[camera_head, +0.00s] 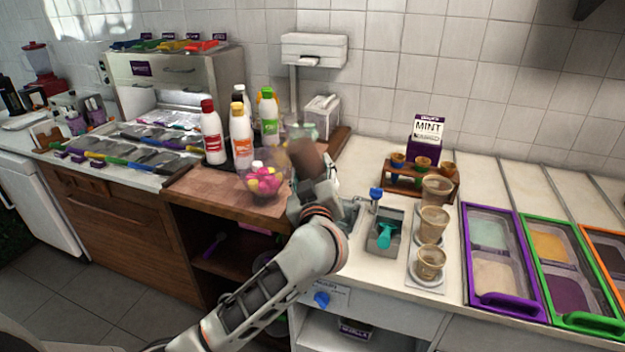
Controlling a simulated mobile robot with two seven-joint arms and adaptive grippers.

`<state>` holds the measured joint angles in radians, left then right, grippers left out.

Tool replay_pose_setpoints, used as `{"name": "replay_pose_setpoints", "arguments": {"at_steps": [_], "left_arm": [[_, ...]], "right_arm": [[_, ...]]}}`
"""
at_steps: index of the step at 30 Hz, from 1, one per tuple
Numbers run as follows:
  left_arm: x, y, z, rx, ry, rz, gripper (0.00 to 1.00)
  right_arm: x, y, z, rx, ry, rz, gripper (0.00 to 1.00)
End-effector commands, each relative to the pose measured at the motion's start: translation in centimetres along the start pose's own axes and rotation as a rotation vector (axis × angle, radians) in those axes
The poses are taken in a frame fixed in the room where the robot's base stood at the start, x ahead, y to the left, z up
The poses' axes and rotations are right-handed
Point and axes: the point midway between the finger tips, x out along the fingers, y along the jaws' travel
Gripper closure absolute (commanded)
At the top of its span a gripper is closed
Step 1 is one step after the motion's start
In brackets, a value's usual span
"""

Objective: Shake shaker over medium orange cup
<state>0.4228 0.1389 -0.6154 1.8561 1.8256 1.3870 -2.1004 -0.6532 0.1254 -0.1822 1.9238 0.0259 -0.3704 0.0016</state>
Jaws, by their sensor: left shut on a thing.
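My left gripper (316,192) is shut on a brown, blurred thing, likely the shaker (306,160), held above the right part of the wooden counter. The gripper's fingers are hard to make out. Several paper cups stand to its right. Three beige-brown cups (433,222) stand in a row on a pale tray (412,268), and smaller cups (398,160) sit in a wooden stand behind. I cannot tell which is the medium orange cup. The held thing is left of all the cups, apart from them. My right gripper is out of view.
A clear bowl of pink and yellow balls (263,183) and several sauce bottles (212,133) stand left of the gripper. A small sink with a teal scoop (385,235) lies between arm and cups. Purple (500,303) and green-rimmed (590,322) topping trays are at right.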

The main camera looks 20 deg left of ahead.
Motion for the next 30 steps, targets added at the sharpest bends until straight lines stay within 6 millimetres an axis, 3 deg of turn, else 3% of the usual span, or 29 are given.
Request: {"name": "replay_pose_setpoints", "arguments": {"at_steps": [19, 30], "left_arm": [[0.0, 1.8, -3.8, -0.002, 0.002, 0.002, 0.82], [0.0, 2.0, -4.3, -0.001, 0.001, 0.001, 0.82]], "right_arm": [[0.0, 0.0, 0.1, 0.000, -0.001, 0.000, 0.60], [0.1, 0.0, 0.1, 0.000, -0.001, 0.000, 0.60]]}}
